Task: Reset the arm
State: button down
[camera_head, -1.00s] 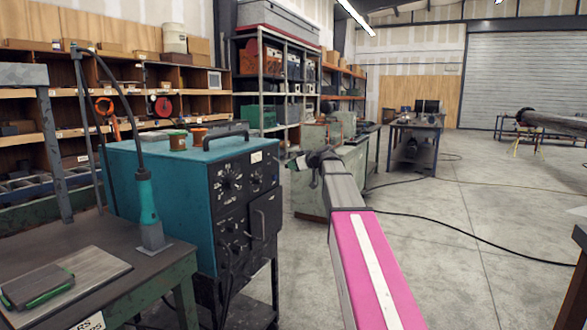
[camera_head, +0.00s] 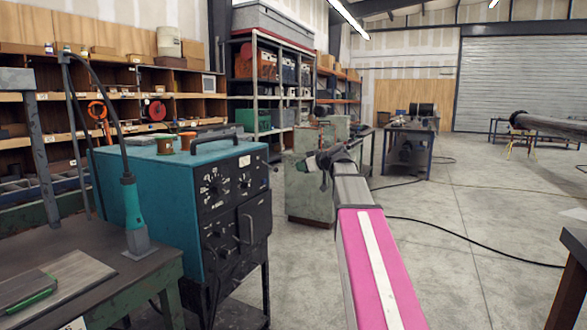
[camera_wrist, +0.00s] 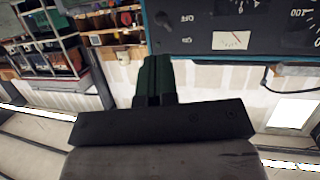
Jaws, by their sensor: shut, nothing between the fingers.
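My gripper (camera_head: 318,163) is at the far end of my outstretched arm in the head view, small and dark, in front of a green-grey machine cabinet. In the wrist view my gripper (camera_wrist: 153,78) shows two dark fingers pressed together, with nothing between them. It is in the air and the fingers appear apart from everything around. My arm reaches forward, with a grey link and a pink link with a white stripe.
A teal welding machine (camera_head: 175,200) stands left of my arm, with a work table (camera_head: 75,237) before it. Shelves (camera_head: 300,88) stand behind. A flanged pipe (camera_head: 550,124) lies at the far right. A dark table edge (camera_head: 570,280) is at lower right. Floor right of my arm is open.

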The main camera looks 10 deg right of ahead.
jog(key=s+a+f+m+g+h, duration=0.15)
jog(key=s+f, duration=0.25)
jog(key=f, duration=0.5)
jog(key=s+f+m+g+h, duration=0.1)
jog(key=s+f+m+g, duration=0.15)
jog(key=f, duration=0.65)
jog(key=s+a+f+m+g+h, duration=0.1)
jog(key=s+f+h, duration=0.1)
jog(key=s+f, duration=0.5)
jog(key=s+f+m+g+h, duration=0.2)
jog(key=s+f, duration=0.5)
jog(key=f, duration=0.4)
jog(key=s+f+m+g+h, duration=0.2)
jog(key=s+f, duration=0.6)
jog(key=f, duration=0.4)
jog(key=shift+s+a+f+g+h, duration=0.15)
jog(key=shift+a+g+h, duration=0.2)
jog(key=shift+g+h, duration=0.35)
